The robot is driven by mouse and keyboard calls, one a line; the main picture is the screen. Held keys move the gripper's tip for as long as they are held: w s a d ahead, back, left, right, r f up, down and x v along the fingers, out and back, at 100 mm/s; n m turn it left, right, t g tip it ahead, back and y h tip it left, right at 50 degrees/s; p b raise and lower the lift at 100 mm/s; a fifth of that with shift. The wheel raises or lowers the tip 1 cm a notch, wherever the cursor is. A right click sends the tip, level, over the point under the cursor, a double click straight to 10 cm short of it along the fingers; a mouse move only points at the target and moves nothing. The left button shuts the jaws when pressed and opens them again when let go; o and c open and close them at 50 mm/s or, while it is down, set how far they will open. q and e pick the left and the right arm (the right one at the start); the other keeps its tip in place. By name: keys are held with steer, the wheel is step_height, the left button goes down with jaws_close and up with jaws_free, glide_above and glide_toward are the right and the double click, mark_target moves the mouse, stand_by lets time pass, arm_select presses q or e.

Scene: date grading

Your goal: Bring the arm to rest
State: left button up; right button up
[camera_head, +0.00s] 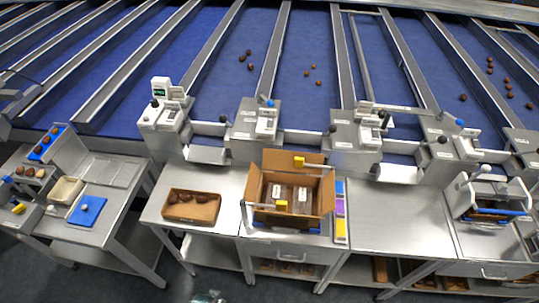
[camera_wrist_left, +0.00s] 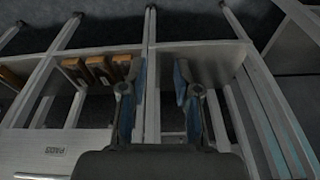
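My left gripper (camera_wrist_left: 159,78) shows in the left wrist view. Its two blue-padded fingers stand apart with nothing between them, so it is open and empty. Behind the fingers are table legs and a lower shelf (camera_wrist_left: 195,58), with no contact visible. In the head view neither arm shows clearly; only a small pale and teal part is at the bottom edge, too cut off to identify. My right gripper is in neither view.
Steel tables (camera_head: 390,215) stand ahead, holding an open carton (camera_head: 252,188), a cardboard tray (camera_head: 170,212) with dates and a blue mat (camera_head: 78,217). Blue sorting lanes (camera_head: 305,45) lie behind. Brown boxes (camera_wrist_left: 97,68) sit on the lower shelf. The floor before the tables looks clear.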

arm_select(q)
steer(key=s+f+g, duration=0.1)
steer(key=s+f, duration=0.2)
steer(key=f, duration=0.5)
steer(key=s+f, duration=0.3)
steer(key=f, duration=0.4)
steer(key=s+a+f, duration=0.3)
steer(key=s+f, duration=0.8)
steer(key=s, duration=0.3)
steer(key=shift+s+a+g, duration=0.2)
steer(key=shift+s+g, duration=0.2)
steer(key=shift+f, duration=0.1)
